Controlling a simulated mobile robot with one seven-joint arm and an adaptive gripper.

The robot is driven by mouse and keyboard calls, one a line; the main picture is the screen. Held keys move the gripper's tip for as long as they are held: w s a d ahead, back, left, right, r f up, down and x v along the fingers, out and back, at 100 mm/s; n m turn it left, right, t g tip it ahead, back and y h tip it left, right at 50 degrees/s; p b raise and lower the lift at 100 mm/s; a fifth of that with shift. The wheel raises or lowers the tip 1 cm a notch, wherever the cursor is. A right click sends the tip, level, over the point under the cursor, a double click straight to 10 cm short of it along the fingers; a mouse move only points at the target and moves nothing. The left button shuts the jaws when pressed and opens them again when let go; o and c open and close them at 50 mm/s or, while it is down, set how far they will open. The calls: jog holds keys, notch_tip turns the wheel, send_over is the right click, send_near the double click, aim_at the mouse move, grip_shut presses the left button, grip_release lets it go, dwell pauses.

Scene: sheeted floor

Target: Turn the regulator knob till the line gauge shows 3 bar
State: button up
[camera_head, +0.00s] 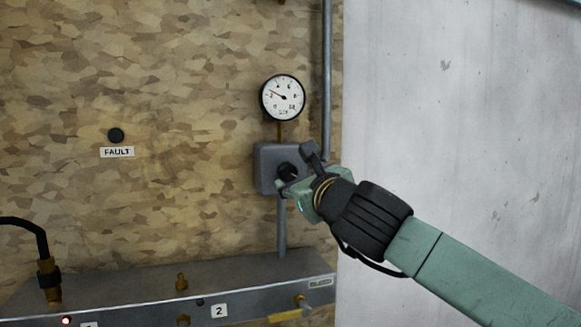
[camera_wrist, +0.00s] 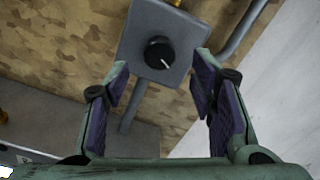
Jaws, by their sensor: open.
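The line gauge (camera_head: 282,98) is a round white dial with a black rim; its needle points to the upper left, and the numbers are too small to read surely. Below it the black regulator knob (camera_head: 287,171) sits on a grey box (camera_head: 265,169). In the wrist view the knob (camera_wrist: 159,53) shows a white mark pointing to the lower right. My gripper (camera_wrist: 160,78) is open, its two purple-padded fingers apart, with the knob between and beyond their tips. I see no contact. In the head view my gripper (camera_head: 299,170) is close to the knob and partly covers the box.
A grey pipe (camera_head: 327,80) runs vertically just right of the gauge. A metal manifold (camera_head: 140,292) with brass fittings, a yellow-handled valve (camera_head: 290,314) and a lit red lamp (camera_head: 66,321) lies below. A FAULT label (camera_head: 117,152) is left.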

aim_at(289, 174)
jog(key=p+x, duration=0.1)
jog(key=x, duration=0.4)
jog(key=shift+w+a+p, duration=0.1)
jog(key=shift+w+p, duration=0.05)
jog(key=shift+p, duration=0.15)
jog(key=shift+c, duration=0.5)
jog(key=c, duration=1)
jog(key=shift+f+b, duration=0.15)
jog(key=shift+b, duration=0.4)
jog(key=shift+c, duration=0.2)
